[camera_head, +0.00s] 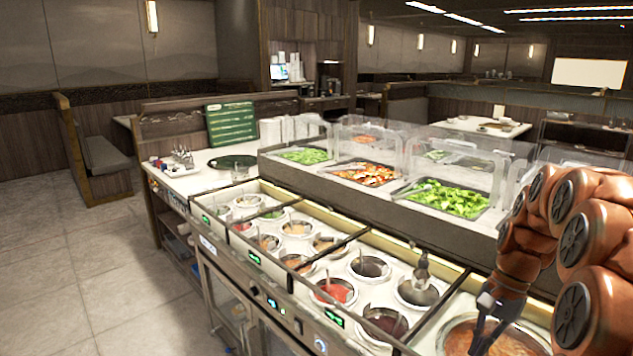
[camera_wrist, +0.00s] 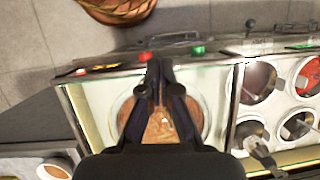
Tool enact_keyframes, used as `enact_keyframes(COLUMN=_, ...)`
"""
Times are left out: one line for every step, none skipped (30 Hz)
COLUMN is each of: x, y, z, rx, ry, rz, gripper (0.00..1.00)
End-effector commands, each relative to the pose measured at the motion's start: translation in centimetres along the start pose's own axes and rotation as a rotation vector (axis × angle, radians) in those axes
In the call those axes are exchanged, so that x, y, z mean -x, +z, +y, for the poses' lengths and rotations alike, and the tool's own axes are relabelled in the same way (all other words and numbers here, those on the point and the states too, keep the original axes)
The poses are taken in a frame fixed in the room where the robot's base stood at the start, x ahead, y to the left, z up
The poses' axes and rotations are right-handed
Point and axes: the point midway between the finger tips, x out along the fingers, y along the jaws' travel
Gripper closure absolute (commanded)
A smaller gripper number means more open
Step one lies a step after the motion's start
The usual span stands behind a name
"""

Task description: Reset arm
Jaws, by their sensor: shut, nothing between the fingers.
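My orange arm is folded at the right of the head view, with my gripper (camera_head: 484,338) pointing down over the right end of the sauce counter. The wrist view shows its two dark fingers (camera_wrist: 160,72) close together and empty. They are above a large round pot of orange-brown food (camera_wrist: 163,125), which also shows at the lower right of the head view (camera_head: 505,340). I cannot tell the height between fingertips and pot.
Several sauce wells (camera_head: 335,290) line the counter left of my gripper; a ladle (camera_head: 422,268) stands in one. Behind them is a raised salad bar (camera_head: 455,199) with clear guards (camera_head: 470,155). Open tiled floor (camera_head: 80,270) lies to the left.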

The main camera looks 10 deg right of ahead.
Motion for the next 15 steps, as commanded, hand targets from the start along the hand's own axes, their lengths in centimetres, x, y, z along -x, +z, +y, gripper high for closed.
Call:
enact_keyframes(x=-0.2, y=1.8, z=-0.5, rx=0.051, ry=0.014, rz=0.011, gripper=1.00)
enact_keyframes(x=-0.3, y=2.7, z=-0.7, rx=0.080, ry=0.023, rz=0.015, gripper=1.00)
enact_keyframes(x=-0.6, y=4.0, z=-0.9, rx=0.118, ry=0.034, rz=0.021, gripper=1.00)
enact_keyframes(x=-0.8, y=4.8, z=-1.0, rx=0.147, ry=0.042, rz=0.026, gripper=1.00)
enact_keyframes(x=-1.0, y=5.7, z=-1.1, rx=0.176, ry=0.051, rz=0.030, gripper=1.00)
enact_keyframes(x=-1.3, y=7.0, z=-1.2, rx=0.213, ry=0.063, rz=0.035, gripper=1.00)
enact_keyframes(x=-1.5, y=7.9, z=-1.1, rx=0.241, ry=0.072, rz=0.038, gripper=1.00)
enact_keyframes(x=-1.7, y=8.7, z=-1.1, rx=0.269, ry=0.081, rz=0.042, gripper=1.00)
enact_keyframes(x=-2.0, y=9.8, z=-1.1, rx=0.306, ry=0.092, rz=0.049, gripper=1.00)
enact_keyframes(x=-2.3, y=10.7, z=-1.0, rx=0.334, ry=0.100, rz=0.054, gripper=1.00)
enact_keyframes(x=-2.6, y=11.5, z=-0.8, rx=0.361, ry=0.109, rz=0.058, gripper=1.00)
enact_keyframes(x=-2.9, y=12.5, z=-0.7, rx=0.399, ry=0.120, rz=0.064, gripper=1.00)
enact_keyframes(x=-3.2, y=13.2, z=-0.5, rx=0.426, ry=0.128, rz=0.069, gripper=1.00)
enact_keyframes(x=-3.5, y=14.0, z=-0.3, rx=0.454, ry=0.136, rz=0.074, gripper=1.00)
enact_keyframes(x=-3.9, y=15.1, z=0.1, rx=0.490, ry=0.148, rz=0.077, gripper=1.00)
